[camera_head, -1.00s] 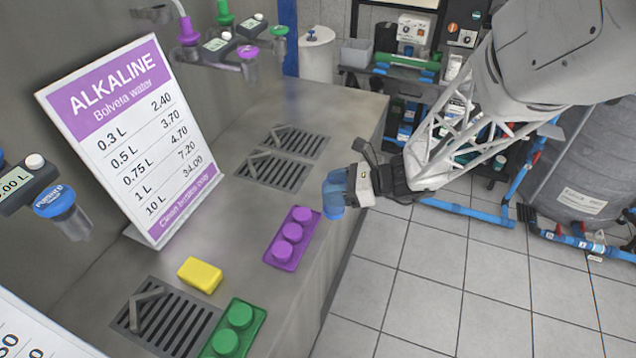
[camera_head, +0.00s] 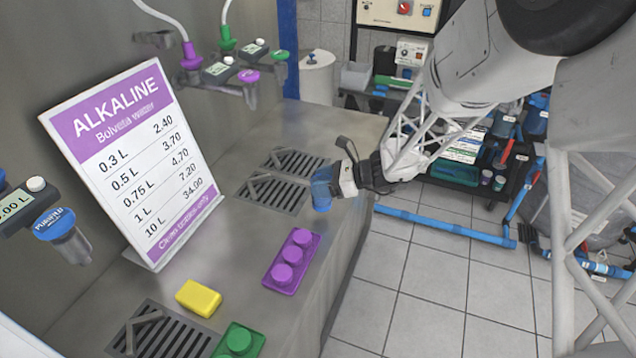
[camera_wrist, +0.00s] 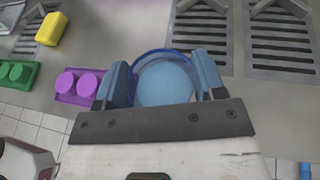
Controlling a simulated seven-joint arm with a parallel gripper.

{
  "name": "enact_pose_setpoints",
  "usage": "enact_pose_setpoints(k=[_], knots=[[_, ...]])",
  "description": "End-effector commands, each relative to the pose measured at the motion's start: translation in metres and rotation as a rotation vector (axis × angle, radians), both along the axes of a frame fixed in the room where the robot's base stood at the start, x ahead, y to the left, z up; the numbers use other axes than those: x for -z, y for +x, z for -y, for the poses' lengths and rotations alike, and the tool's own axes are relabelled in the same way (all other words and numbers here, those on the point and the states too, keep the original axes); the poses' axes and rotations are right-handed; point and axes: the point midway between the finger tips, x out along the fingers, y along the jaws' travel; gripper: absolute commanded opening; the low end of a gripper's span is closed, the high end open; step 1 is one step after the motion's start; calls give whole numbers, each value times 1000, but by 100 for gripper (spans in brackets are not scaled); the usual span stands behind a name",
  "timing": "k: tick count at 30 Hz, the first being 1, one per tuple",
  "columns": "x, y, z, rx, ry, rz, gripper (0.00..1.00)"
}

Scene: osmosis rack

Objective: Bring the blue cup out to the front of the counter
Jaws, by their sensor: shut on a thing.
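The blue cup (camera_head: 322,188) is at the front edge of the grey counter (camera_head: 228,228), to the right of the purple tray. My gripper (camera_head: 334,184) reaches in from the right and is shut on the cup. In the wrist view, the round blue cup (camera_wrist: 164,82) sits between the two blue-grey fingers of my gripper (camera_wrist: 164,88), one on each side. Whether the cup's base touches the counter is hard to tell.
A purple tray with round knobs (camera_head: 291,262), a yellow block (camera_head: 198,298) and a green tray (camera_head: 240,342) lie on the counter. Metal drain grates (camera_head: 272,193) lie behind the cup. A price sign (camera_head: 137,160) stands at the left. Tiled floor (camera_head: 420,295) is open beyond the counter edge.

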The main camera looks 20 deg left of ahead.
Motion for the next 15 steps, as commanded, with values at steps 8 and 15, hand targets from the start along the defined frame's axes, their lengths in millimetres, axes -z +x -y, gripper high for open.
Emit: enact_pose_setpoints(k=[8, 15], knots=[[3, 29, -21, 0, 0, 1, 36], [4, 36, -26, 1, 0, 0, 36]])
